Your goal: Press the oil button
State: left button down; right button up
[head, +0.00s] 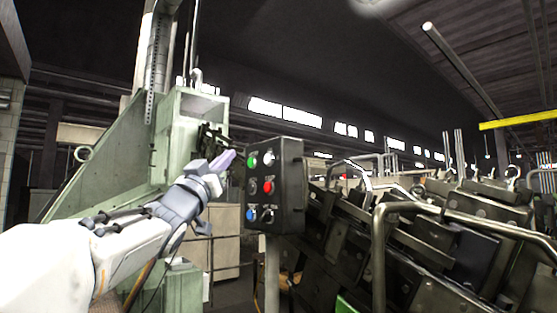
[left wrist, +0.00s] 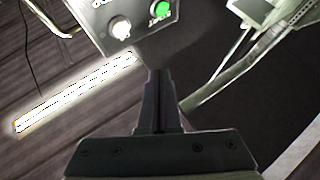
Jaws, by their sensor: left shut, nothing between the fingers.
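The dark control box (head: 289,175) stands on a post at the middle of the head view. Its face carries a green button (head: 252,162), a white button (head: 269,158), a red button (head: 268,187), a blue button (head: 251,214) and other controls. The labels are too small to tell which is the oil button. My left gripper (head: 229,160) is shut and empty, just left of the box near the green button's height. In the left wrist view, the white button (left wrist: 121,28) and green button (left wrist: 160,8) show at the top, beyond the fingertips and apart from them. My right gripper is out of view.
A pale green machine frame (head: 185,145) stands behind and left of my left arm. Dark machinery with metal rails (head: 440,212) fills the right side, close to the box. A yellow beam (head: 515,120) is high at the far right.

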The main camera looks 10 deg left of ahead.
aim_at(269, 159)
pick_arm(q)
jog(key=w+d, duration=0.4)
jog(key=w, duration=0.1)
jog(key=shift+w+d, duration=0.25)
jog(key=shift+w, duration=0.1)
jog(key=shift+w, duration=0.1)
dwell(1.8)
jog(key=shift+w+d, duration=0.2)
jog(key=shift+w+d, duration=0.3)
jog(key=shift+w, duration=0.05)
dwell(0.8)
dwell(0.3)
jog(key=shift+s+a+b, duration=0.3)
jog(key=shift+s+a, duration=0.25)
jog(key=shift+s, duration=0.1)
